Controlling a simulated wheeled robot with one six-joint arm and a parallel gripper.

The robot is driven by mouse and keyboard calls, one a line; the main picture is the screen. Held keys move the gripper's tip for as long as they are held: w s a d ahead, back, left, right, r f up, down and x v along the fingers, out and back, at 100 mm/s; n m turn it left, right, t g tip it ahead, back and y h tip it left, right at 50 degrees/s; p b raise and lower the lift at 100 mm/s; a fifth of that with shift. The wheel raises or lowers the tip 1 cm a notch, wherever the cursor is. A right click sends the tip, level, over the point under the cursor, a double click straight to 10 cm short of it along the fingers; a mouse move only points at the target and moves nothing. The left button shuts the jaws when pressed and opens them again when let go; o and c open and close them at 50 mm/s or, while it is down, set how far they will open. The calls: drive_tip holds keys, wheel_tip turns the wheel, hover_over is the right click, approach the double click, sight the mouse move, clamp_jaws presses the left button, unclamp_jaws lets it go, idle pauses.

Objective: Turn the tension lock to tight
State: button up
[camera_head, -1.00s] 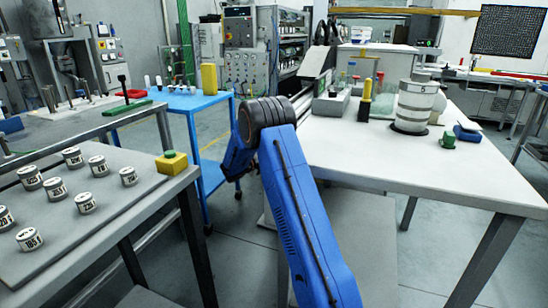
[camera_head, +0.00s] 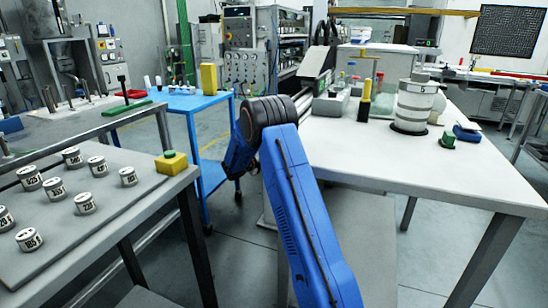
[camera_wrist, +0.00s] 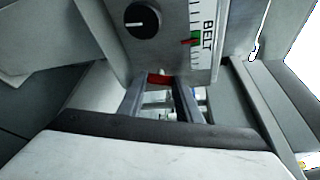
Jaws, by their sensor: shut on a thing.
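In the wrist view, my gripper (camera_wrist: 160,98) has its two grey fingers at a small red piece (camera_wrist: 159,79), low on a grey panel (camera_wrist: 170,52). The fingers are shut on this piece, which looks like the tension lock. Most of it is hidden between the fingers and under the panel, so its turn position cannot be told. A black round knob (camera_wrist: 142,20) with a white pointer line sits above it. To the right is a scale (camera_wrist: 195,40) marked BELT, with a green band and a red mark beside it. In the head view, my blue arm hides the work spot.
A white table (camera_head: 420,165) stands at the right with a striped cylinder (camera_head: 415,105) and small items. A grey table (camera_head: 130,215) with several labelled rolls and a yellow block (camera_head: 171,163) is at the left. A blue cart (camera_head: 205,103) stands behind. Grey housing flanks my fingers closely.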

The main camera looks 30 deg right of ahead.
drive_tip(key=m+t+y, duration=0.1)
drive_tip(key=m, duration=0.2)
drive_tip(key=m+t+y, duration=0.1)
drive_tip(key=m+y, duration=0.1)
drive_tip(key=m, duration=0.1)
drive_tip(key=m+y, duration=0.1)
drive_tip(key=m, duration=0.1)
drive_tip(key=shift+s+d+r+m+t+y, duration=0.1)
drive_tip(key=shift+s+r+m+t+y, duration=0.1)
drive_tip(key=shift+s+m+t+y, duration=0.15)
drive_tip(key=shift+w, duration=0.1)
idle(0.5)
drive_tip(key=o, duration=1)
drive_tip(key=shift+o, duration=0.2)
drive_tip(key=shift+r, duration=0.1)
drive_tip(key=v, duration=1.7)
drive_tip(key=shift+s, duration=0.25)
